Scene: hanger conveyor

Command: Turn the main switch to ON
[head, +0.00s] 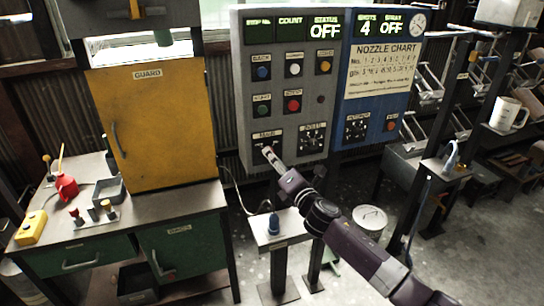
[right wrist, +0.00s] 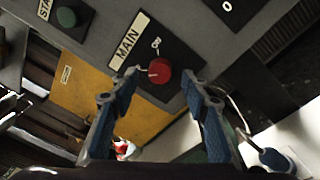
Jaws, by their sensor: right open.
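The main switch is a red knob (right wrist: 160,70) on a dark plate beside a MAIN label (right wrist: 127,41) in the right wrist view. A small mark, too blurred to read, shows by the knob. My right gripper (right wrist: 163,80) is open, its blue-padded fingers on either side of the knob; I cannot tell whether they touch it. In the head view my right gripper (head: 268,153) is at the lower left of the grey control panel (head: 246,85) and hides the knob. The STATUS display (head: 325,30) reads OFF. My left gripper is not in view.
Panel buttons (head: 293,105) sit above the switch, and a PURGE-like dial (head: 312,140) is to its right. A yellow GUARD cabinet (head: 165,130) stands left on a green bench (head: 70,240). A small stand (head: 285,232) is below the panel.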

